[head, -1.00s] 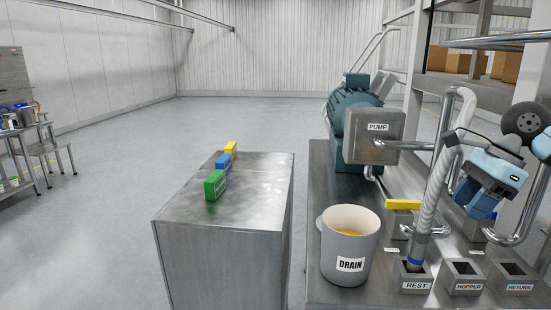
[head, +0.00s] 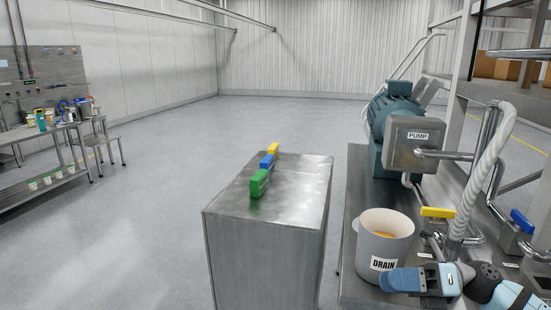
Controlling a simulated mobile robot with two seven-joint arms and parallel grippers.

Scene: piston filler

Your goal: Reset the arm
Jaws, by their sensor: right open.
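My right gripper (head: 398,281), light blue and grey, is at the bottom right of the head view, pointing left. It is in front of the lower part of the white DRAIN bucket (head: 385,222) in the picture; I cannot tell whether they touch. No object shows in its jaws, and it is open. The bucket holds an orange content. A ribbed pale hose (head: 484,165) stands behind my right wrist, its lower end hidden. My left gripper is not in view.
The teal PUMP (head: 395,110) stands behind the bucket, beside yellow (head: 438,212) and blue (head: 522,221) valve handles. A steel cabinet (head: 300,205) left of it carries green, blue and yellow blocks. Open floor lies beyond; a workbench (head: 45,180) stands far left.

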